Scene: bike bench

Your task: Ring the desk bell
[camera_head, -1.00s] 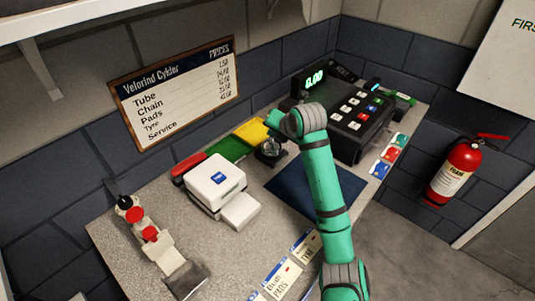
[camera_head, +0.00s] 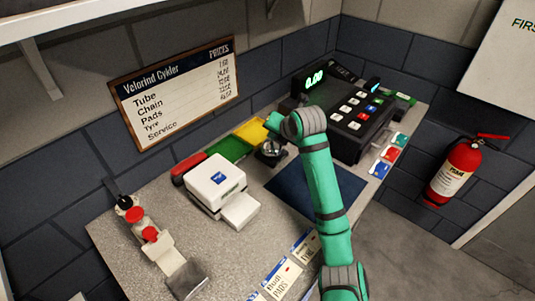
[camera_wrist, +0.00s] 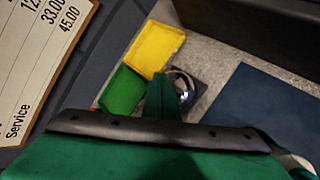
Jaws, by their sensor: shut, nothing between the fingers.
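The desk bell (camera_head: 271,153) is a small silver dome on a dark square base, on the counter beside the coloured trays. In the wrist view its shiny dome (camera_wrist: 183,84) shows just right of my gripper (camera_wrist: 163,98). My gripper is shut and empty, its green fingers reaching towards the bell and covering its left part. In the head view the end of my arm is above and close to the bell, with the fingertips hard to make out. I cannot tell whether they touch the dome.
Yellow (camera_head: 251,132) and green (camera_head: 229,148) trays lie left of the bell. A white card terminal (camera_head: 214,183) stands nearer. A black cash register (camera_head: 352,118) is at the right. A dark blue mat (camera_head: 290,187) is bare in front. The price board (camera_head: 175,92) hangs behind.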

